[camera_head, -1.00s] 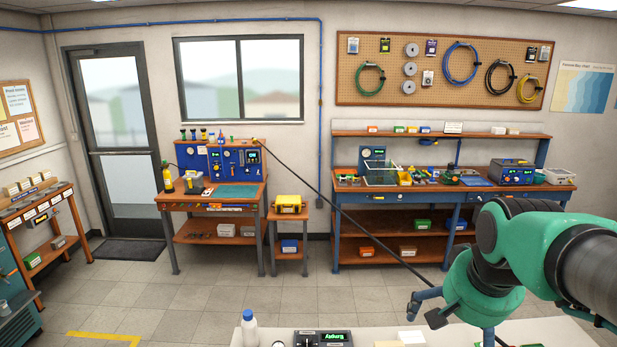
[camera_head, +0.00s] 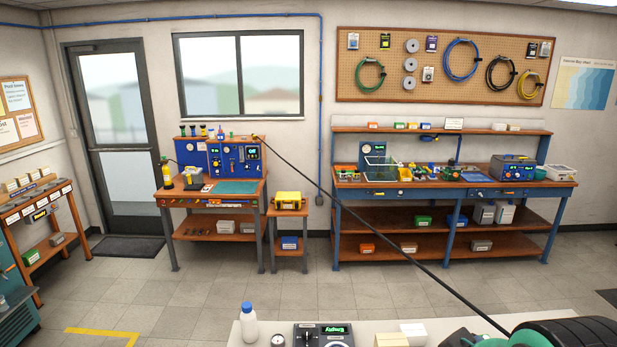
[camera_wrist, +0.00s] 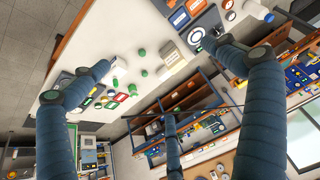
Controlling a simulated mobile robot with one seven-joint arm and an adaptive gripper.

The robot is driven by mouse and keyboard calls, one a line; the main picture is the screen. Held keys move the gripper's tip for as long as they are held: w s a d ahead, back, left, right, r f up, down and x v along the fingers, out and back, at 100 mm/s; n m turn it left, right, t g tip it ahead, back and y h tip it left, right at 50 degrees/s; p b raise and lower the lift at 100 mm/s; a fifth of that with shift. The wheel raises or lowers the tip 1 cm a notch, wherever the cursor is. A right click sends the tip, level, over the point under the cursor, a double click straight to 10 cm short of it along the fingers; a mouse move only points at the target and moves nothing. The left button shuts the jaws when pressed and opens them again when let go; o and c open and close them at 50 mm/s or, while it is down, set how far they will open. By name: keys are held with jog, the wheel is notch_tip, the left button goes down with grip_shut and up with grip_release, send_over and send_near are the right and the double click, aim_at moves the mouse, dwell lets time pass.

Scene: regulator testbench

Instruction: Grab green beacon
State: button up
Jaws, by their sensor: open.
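Several small green pieces show on the white bench in the wrist view: an upper one (camera_wrist: 142,52), a lower one (camera_wrist: 141,81), and one beside it (camera_wrist: 132,89). I cannot tell which of them is the green beacon. I cannot make out a green beacon in the head view. My gripper (camera_wrist: 158,75) has its three blue fingers spread wide with nothing between them. The green pieces appear between the fingers in the picture, apart from them and farther off.
The white bench (camera_head: 375,328) lies at the bottom of the head view. It holds a white bottle with a blue cap (camera_head: 248,325), a box with a green display (camera_head: 322,335) and a cream block (camera_head: 413,334). A blue-framed workbench (camera_head: 450,195) stands across the open floor.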

jog(key=c, duration=1)
